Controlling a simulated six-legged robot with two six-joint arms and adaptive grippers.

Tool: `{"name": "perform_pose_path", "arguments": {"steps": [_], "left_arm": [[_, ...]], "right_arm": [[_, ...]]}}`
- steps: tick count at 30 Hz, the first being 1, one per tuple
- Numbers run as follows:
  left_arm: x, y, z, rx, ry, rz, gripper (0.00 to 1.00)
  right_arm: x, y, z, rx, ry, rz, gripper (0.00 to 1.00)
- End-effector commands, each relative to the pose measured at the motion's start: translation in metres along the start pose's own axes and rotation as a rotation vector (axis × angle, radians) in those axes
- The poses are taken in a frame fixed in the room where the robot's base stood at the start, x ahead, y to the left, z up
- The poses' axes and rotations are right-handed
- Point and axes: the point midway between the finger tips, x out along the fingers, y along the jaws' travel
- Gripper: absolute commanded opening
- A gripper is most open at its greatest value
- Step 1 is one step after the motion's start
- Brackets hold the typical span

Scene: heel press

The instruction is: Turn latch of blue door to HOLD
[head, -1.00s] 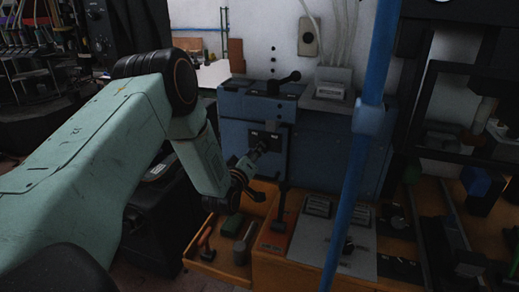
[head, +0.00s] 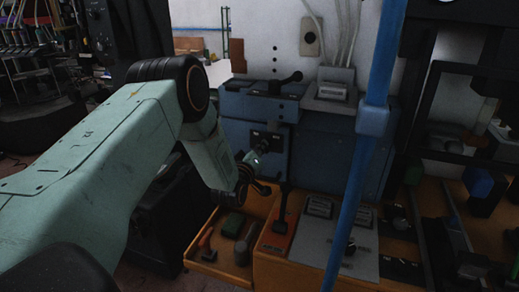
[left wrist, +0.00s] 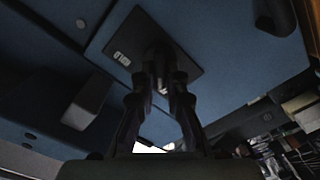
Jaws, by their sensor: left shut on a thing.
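The blue door (head: 280,165) is on the front of the blue cabinet, with a dark latch plate (head: 268,139) on it. In the left wrist view the door (left wrist: 225,45) fills the upper part, and the black plate (left wrist: 135,40) carries small pale labels. My left gripper (head: 259,152) is at the plate. In the left wrist view its fingers (left wrist: 160,75) are shut on the dark latch (left wrist: 157,52) at the plate's middle. The fingers hide much of the latch, and I cannot read its setting. My right gripper is not in view.
A blue pole (head: 365,160) stands upright in front of the cabinet. Below the door is an orange bench with an open drawer (head: 207,266) holding tools. A black lever (head: 285,78) sticks up on the cabinet top. A grey panel (head: 310,250) lies on the bench.

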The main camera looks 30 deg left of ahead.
Motion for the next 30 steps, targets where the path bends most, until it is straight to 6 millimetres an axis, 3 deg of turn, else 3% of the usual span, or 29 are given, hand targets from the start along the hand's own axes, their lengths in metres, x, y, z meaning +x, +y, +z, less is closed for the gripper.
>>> {"name": "perform_pose_path", "arguments": {"steps": [17,30], "left_arm": [[-0.0005,-0.0017,-0.0003,0.035,0.001,-0.005,0.0],[-0.0005,0.0013,0.0007,0.356,-0.002,-0.005,0.0]], "right_arm": [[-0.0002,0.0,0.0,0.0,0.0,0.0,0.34],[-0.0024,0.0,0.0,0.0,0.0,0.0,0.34]]}}
